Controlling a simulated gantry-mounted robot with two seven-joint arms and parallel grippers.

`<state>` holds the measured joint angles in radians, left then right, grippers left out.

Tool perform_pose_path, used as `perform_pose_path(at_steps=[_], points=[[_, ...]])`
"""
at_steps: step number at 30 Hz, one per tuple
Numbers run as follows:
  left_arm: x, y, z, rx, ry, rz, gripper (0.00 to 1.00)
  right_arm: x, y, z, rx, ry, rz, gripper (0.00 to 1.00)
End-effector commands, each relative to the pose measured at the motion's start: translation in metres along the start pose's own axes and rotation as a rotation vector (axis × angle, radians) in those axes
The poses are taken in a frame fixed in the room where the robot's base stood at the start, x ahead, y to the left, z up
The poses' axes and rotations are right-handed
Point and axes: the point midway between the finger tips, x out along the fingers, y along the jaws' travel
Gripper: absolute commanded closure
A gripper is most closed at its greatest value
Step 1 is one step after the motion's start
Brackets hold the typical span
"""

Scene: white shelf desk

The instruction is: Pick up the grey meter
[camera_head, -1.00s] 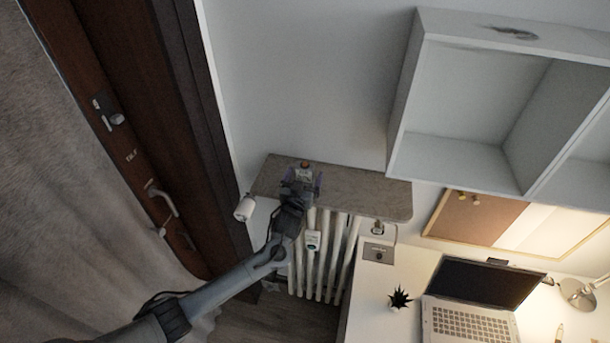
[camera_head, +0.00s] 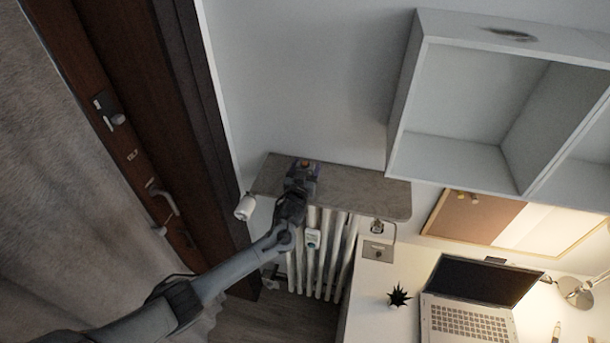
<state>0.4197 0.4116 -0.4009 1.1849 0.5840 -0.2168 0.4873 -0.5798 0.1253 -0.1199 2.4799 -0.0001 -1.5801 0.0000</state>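My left gripper (camera_head: 301,174) reaches in from the lower left over the grey stone-like shelf (camera_head: 365,190) above the radiator. At its tip is a small grey thing with an orange spot (camera_head: 304,163), perhaps the grey meter. The gripper and wrist hide most of it, and it is too small to tell for certain. I cannot tell whether the fingers are open or shut on it. My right gripper is not in view.
A white radiator (camera_head: 330,262) with a small white device (camera_head: 313,240) is under the shelf. A white cylinder (camera_head: 245,207) is at the shelf's left end. White wall cubbies (camera_head: 460,165) hang at right, above a desk with a laptop (camera_head: 480,290) and plant (camera_head: 399,296).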

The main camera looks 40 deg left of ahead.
Motion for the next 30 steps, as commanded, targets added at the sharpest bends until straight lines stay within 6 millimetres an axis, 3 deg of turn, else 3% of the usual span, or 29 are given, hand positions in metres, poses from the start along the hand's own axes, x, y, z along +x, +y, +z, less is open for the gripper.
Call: perform_pose_path(at_steps=[1, 4, 16, 24, 30], points=[[0.0, 0.0, 0.0, 0.0, 0.0, 0.0, 0.57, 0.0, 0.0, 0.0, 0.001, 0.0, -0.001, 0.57], [0.0, 0.0, 0.0, 0.0, 0.001, 0.0, 0.7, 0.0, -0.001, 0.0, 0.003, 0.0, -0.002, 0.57], [0.0, 0.0, -0.007, -0.001, 0.002, 0.0, 0.7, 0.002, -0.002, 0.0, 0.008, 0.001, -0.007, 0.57], [0.0, 0.0, -0.04, -0.004, 0.004, 0.0, 0.7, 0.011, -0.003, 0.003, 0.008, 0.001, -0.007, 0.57], [-0.018, 0.035, -0.061, -0.006, 0.003, 0.003, 0.7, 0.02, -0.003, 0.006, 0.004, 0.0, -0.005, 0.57]])
